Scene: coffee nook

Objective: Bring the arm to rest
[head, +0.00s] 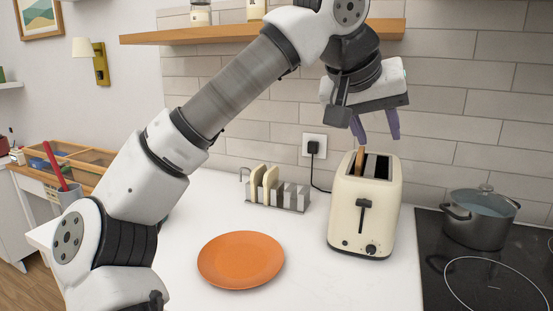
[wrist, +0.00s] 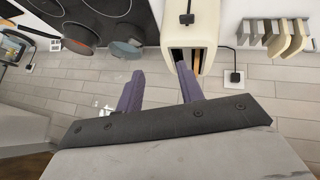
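My gripper (head: 376,128) is raised above the cream toaster (head: 362,222), near the tiled wall. Its two purple fingers are spread apart with nothing between them; the wrist view shows the same empty gap (wrist: 159,90). My arm is bent and reaches across the counter from the lower left. One slot of the toaster holds a brown slice of bread (head: 361,157), its top edge showing. The other slot looks empty. In the wrist view the toaster (wrist: 190,28) lies just beyond the fingers.
An orange plate (head: 240,260) lies empty on the white counter. A metal toast rack (head: 284,196) holds pale slices behind it. A lidded pot (head: 479,218) stands on the black hob (head: 500,280) at right. A wooden shelf (head: 200,36) runs above, close to my arm.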

